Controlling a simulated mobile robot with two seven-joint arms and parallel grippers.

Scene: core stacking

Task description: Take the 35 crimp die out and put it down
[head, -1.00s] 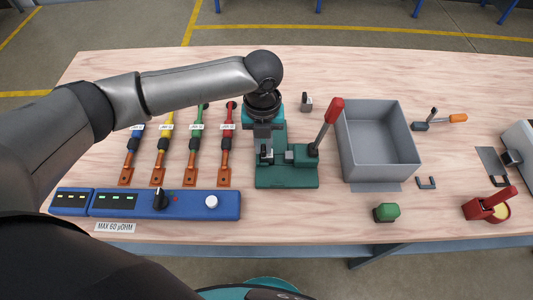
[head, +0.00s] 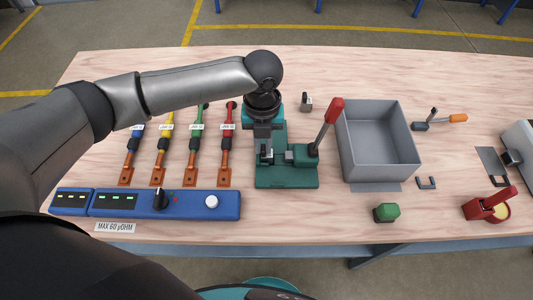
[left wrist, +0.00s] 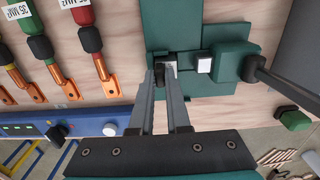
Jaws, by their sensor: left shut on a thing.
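The green crimp press (head: 290,178) stands mid-table with its red-handled lever (head: 328,122) raised. My left gripper (head: 266,150) reaches down over the left part of the press. In the left wrist view its two fingers (left wrist: 164,76) are shut on a small dark grey block, the crimp die (left wrist: 168,72), at the slot of the press. The fingers hide part of the die, and I cannot read a number on it. I cannot tell whether it is clear of the slot. My right gripper is in neither view.
Several cables with coloured sleeves (head: 195,145) lie left of the press, behind a blue meter box (head: 145,203). A small grey block (head: 306,102) stands behind the press. A grey open bin (head: 382,175) is to the right. Bare table lies in front of the press.

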